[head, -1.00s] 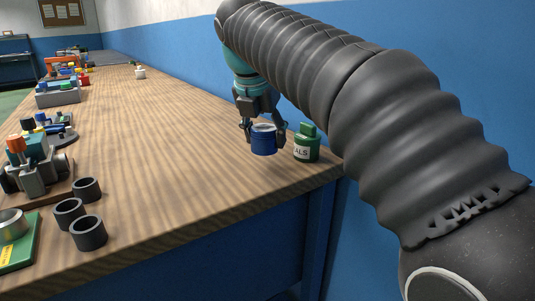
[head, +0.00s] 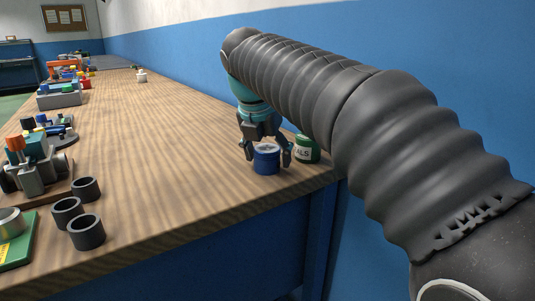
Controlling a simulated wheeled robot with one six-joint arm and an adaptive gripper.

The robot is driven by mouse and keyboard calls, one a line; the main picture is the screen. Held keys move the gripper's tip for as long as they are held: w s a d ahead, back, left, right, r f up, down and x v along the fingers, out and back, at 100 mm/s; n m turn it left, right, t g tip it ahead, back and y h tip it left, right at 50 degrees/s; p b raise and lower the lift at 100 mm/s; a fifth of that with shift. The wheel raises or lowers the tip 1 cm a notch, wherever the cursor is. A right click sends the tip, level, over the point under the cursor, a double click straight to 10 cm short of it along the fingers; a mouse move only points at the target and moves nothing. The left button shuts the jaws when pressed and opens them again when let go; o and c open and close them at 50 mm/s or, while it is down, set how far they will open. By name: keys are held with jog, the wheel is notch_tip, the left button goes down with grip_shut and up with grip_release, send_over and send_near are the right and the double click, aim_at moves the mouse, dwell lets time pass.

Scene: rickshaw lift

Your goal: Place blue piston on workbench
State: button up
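The blue piston (head: 266,161) is a short blue cylinder with a pale top. It stands upright on the wooden workbench (head: 170,130), close to the bench's front right corner. My gripper (head: 267,156) points down over it, with one finger on each side. The fingers look spread, with a small gap beside the piston, so the gripper appears open around it. The piston's far side is hidden.
A green labelled canister (head: 307,149) stands just right of my gripper, partly behind a finger. Three dark rings (head: 86,232) and a vise-like device (head: 35,165) are at the left. The bench middle is clear. A blue wall runs behind.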

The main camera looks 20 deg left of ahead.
dwell(0.3)
jog(key=p+v, duration=0.3)
jog(key=v, duration=0.9)
jog(key=shift+w+r, duration=0.1)
jog(key=shift+r, duration=0.05)
jog(key=s+d+f+m, duration=0.2)
jog(key=d+f+m, duration=0.2)
jog(key=d+m, duration=0.5)
jog(key=s+d+f+m, duration=0.2)
jog(key=d+f+m, duration=0.4)
jog(key=d, duration=0.5)
jog(key=s+d+f+m, duration=0.6)
jog(key=f+m, duration=0.2)
jog(key=m, duration=0.1)
jog(key=s+d+f+m+t, duration=0.1)
jog(key=s+d+f+m, duration=0.4)
jog(key=m, duration=0.5)
notch_tip(320, 180, down, 4)
jog(key=shift+s+d+r+m+y, duration=0.2)
jog(key=shift+s+d+m+y, duration=0.15)
jog(key=shift+s, duration=0.8)
